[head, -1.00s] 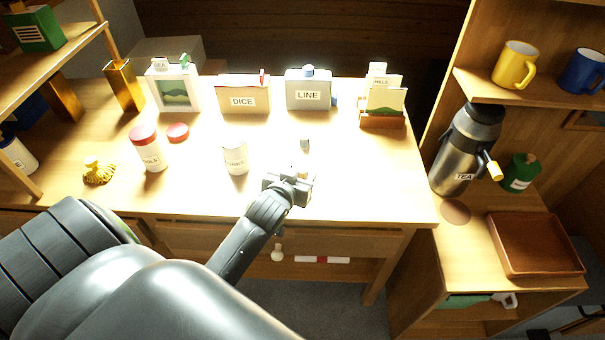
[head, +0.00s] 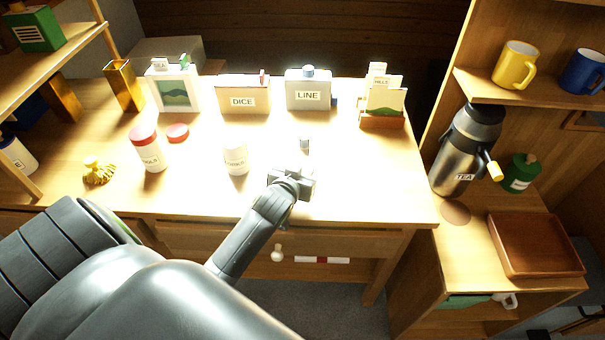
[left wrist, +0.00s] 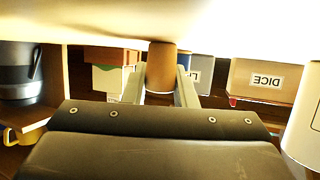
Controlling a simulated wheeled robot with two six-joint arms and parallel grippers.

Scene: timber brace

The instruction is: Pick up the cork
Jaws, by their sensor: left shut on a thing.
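The cork (left wrist: 161,66) is a plain brown cylinder in the left wrist view, where the scene appears upside down. It stands between the two pale fingers of my left gripper (left wrist: 160,84), which is shut on it. The cork's end is close to the bright tabletop; I cannot tell whether they touch. In the head view my left gripper (head: 300,178) is low over the front of the table, and the cork cannot be made out in the glare. My right gripper is not in view.
A white jar (head: 235,160) stands left of the gripper, and a red-lidded jar (head: 150,155) farther left. A small grey piece (head: 305,144) shows beyond the gripper. The DICE box (head: 243,94) and LINE box (head: 308,91) stand at the back. The table's right front (head: 385,190) is clear.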

